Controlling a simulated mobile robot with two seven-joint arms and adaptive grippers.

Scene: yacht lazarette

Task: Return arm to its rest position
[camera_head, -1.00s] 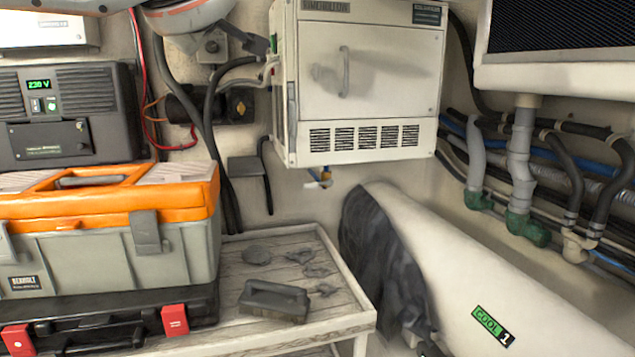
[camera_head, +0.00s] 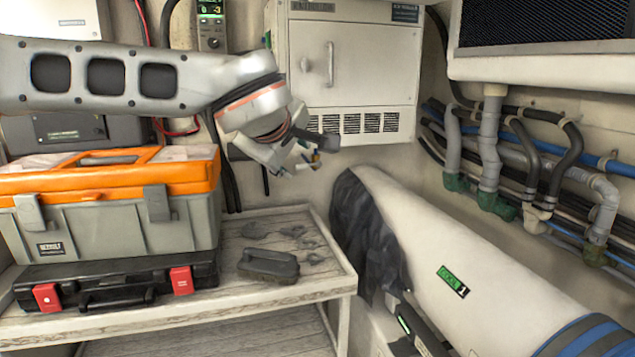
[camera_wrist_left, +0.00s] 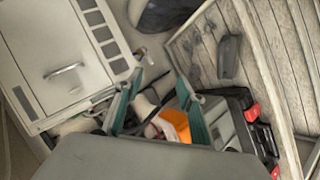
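My left arm (camera_head: 150,78) reaches in from the left, above the orange-and-grey toolbox. My left gripper (camera_head: 314,155) hangs in front of the lower edge of the white wall cabinet, above the wooden shelf table. Its fingers also show in the left wrist view (camera_wrist_left: 158,80), spread apart with no object held between them. My right arm and gripper are out of view.
An orange-and-grey toolbox (camera_head: 110,225) sits on a black case (camera_head: 120,282) on the shelf table (camera_head: 220,308). A dark grey handled block (camera_head: 268,264) lies beside them. A white wall cabinet (camera_head: 365,70) is close behind the gripper. A long white body (camera_head: 450,240) lies right.

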